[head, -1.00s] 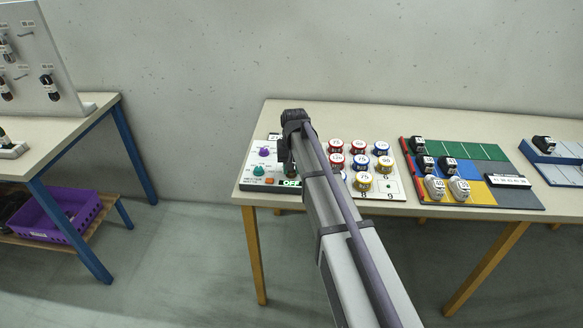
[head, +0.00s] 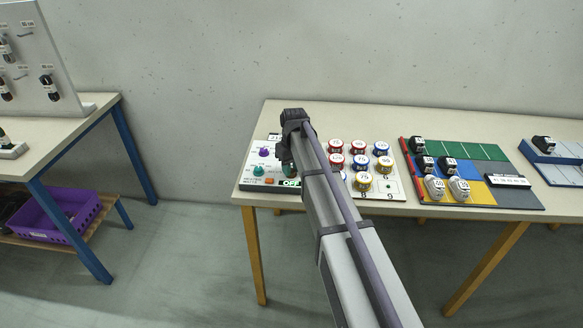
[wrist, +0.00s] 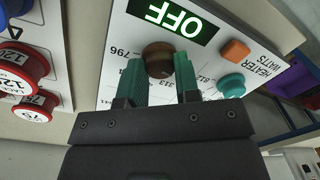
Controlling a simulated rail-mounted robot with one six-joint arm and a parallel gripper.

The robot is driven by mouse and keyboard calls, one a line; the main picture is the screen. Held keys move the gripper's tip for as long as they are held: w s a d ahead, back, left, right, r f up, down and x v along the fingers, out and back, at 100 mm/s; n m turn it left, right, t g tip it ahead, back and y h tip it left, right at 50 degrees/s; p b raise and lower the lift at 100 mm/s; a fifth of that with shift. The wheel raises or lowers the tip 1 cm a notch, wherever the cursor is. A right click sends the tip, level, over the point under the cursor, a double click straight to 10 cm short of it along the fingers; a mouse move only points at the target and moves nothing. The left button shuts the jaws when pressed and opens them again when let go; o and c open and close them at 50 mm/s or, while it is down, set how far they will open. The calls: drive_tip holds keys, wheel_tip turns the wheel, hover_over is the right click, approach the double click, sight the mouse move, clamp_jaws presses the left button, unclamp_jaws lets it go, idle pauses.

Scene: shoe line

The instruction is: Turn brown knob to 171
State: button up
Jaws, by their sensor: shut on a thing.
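In the head view my arm hides the knob, and my gripper (head: 288,165) is over the panel.
A teal knob (wrist: 231,85) and an orange button (wrist: 236,50) are close to the gripper's right in the wrist view. A purple knob (head: 264,152) is on the same panel. Several red, blue and yellow round pieces stand on a board (head: 397,190) right of the arm.

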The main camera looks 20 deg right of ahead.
sight(293, 170)
drive_tip(key=o, duration=0.9)
drive_tip(key=shift+o, duration=0.2)
wheel_tip(293, 170, up, 11)
drive_tip(key=p, duration=1)
drive_tip(key=shift+d+f+p, duration=0.15)
drive_tip(key=shift+d+p, duration=0.1)
drive_tip(key=shift+p, duration=0.15)
drive_tip(key=shift+w, duration=0.1)
drive_tip(key=s+a+m, duration=0.1)
drive_tip(key=s+a, duration=0.1)
drive_tip(key=s, duration=1.1)
drive_tip(key=s+a+m, duration=0.2)
drive_tip(key=s, duration=1.2)
drive_tip(key=shift+h, duration=0.3)
